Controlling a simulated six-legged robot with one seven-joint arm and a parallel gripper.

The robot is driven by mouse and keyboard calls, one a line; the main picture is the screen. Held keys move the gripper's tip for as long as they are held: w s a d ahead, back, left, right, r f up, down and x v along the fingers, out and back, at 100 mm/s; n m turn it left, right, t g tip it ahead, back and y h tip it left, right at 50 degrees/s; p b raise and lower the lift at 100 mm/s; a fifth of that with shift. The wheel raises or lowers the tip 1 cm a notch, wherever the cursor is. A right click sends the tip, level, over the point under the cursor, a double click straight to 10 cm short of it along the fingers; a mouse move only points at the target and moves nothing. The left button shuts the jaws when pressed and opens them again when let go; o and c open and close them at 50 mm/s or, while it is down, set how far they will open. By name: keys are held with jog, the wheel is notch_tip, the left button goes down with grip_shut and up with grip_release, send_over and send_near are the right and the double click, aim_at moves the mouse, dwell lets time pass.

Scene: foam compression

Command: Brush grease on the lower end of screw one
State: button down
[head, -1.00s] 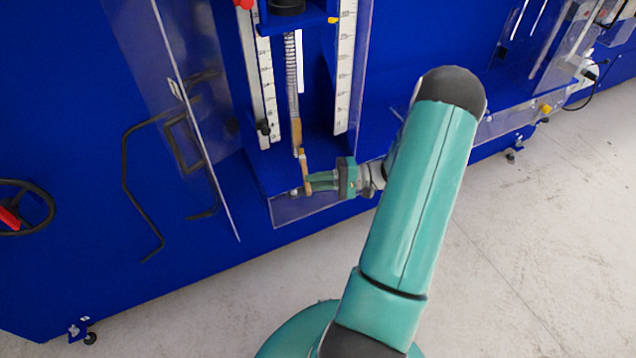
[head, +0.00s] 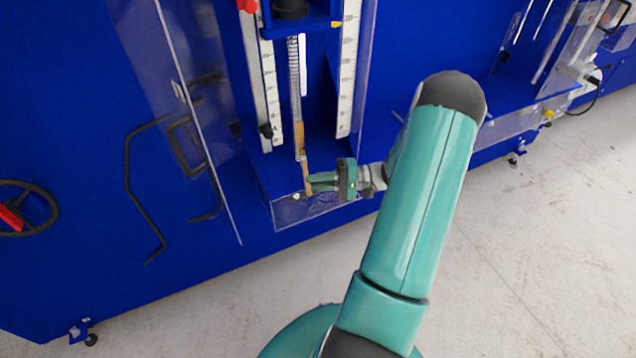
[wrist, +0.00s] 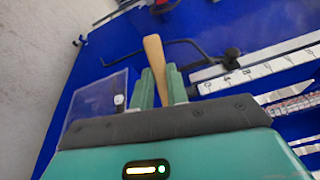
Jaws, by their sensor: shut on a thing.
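Screw one appears to be the upright silvery threaded rod (head: 293,75) between two white scales in the head view. A threaded rod also shows at the right edge of the wrist view (wrist: 292,108). My gripper (head: 313,184) is shut on the brush (head: 305,168), which stands nearly upright just below the rod. Its wooden handle (wrist: 154,58) shows between my fingers (wrist: 160,85) in the wrist view. The brush's upper part overlaps the rod's lower end in the head view. I cannot tell whether they touch, and no grease is discernible.
White scales (head: 347,80) flank the rod on the blue stand. A clear panel (head: 200,130) rises at left, with a bent black rod (head: 128,190) beyond it. A black wheel with a red handle (head: 22,210) is at far left. Open floor (head: 500,260) lies at lower right.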

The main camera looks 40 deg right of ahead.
jog(key=shift+w+d, duration=0.1)
jog(key=shift+w, duration=0.25)
jog(key=shift+r, duration=2.05)
notch_tip(320, 180, down, 4)
jog(key=shift+f, duration=0.1)
jog(key=s+a, duration=0.1)
jog(key=s, duration=0.4)
jog(key=shift+s+a, duration=0.35)
jog(key=shift+s, duration=0.05)
